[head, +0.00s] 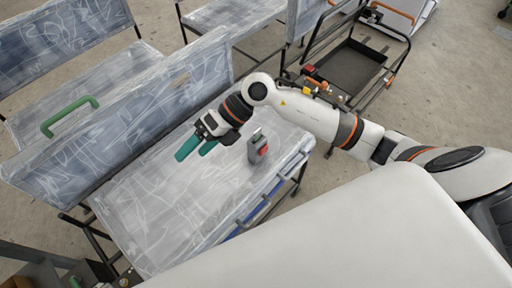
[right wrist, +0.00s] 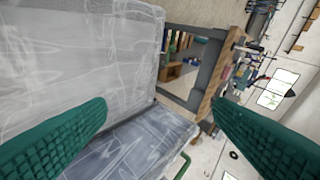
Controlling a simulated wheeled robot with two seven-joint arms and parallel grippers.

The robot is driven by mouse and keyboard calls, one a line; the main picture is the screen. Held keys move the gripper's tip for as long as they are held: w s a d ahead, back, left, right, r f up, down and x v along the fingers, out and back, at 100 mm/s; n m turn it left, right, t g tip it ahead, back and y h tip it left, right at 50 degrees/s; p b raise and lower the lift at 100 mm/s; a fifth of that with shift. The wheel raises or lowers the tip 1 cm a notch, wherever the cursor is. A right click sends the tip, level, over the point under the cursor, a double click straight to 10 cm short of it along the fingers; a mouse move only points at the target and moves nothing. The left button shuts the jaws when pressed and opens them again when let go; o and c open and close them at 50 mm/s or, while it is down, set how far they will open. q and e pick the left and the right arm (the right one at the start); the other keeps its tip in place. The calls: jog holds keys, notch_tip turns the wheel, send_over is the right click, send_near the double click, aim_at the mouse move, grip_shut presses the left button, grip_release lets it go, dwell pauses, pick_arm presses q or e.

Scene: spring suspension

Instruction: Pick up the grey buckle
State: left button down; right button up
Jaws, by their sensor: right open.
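The grey buckle (head: 257,149), with a red patch on its front, stands on the plastic-wrapped bench seat (head: 165,205) in the head view, near the seat's right end. My right gripper (head: 196,149), with teal fingers, is over the seat to the left of the buckle and apart from it. In the right wrist view the two fingers (right wrist: 160,106) are wide apart with nothing between them. The buckle does not show in the right wrist view. My left gripper is not in view.
The wrapped backrest (head: 130,130) rises behind the seat. A green handle (head: 69,117) is at its upper edge. More wrapped seats (head: 90,80) stand farther back. A dark cart (head: 350,68) stands at the upper right. The seat's left part is bare.

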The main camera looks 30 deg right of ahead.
jog(key=w+d+f+h, duration=0.25)
jog(key=d+h, duration=0.35)
jog(key=d, duration=0.4)
jog(key=h, duration=0.4)
send_over(257, 136)
jog(key=shift+h, duration=0.3)
jog(key=f, duration=0.6)
jog(key=shift+s+d+f, duration=0.1)
jog(key=shift+s+f, duration=0.05)
jog(key=shift+s, duration=0.2)
jog(key=shift+w+f+p, duration=0.2)
jog(key=shift+f, duration=0.75)
jog(key=shift+w+f+p, duration=0.2)
jog(key=shift+f, duration=0.8)
jog(key=shift+w+f+p, duration=0.2)
jog(key=shift+f, duration=0.75)
jog(key=c, duration=1.2)
jog(key=shift+r, duration=0.1)
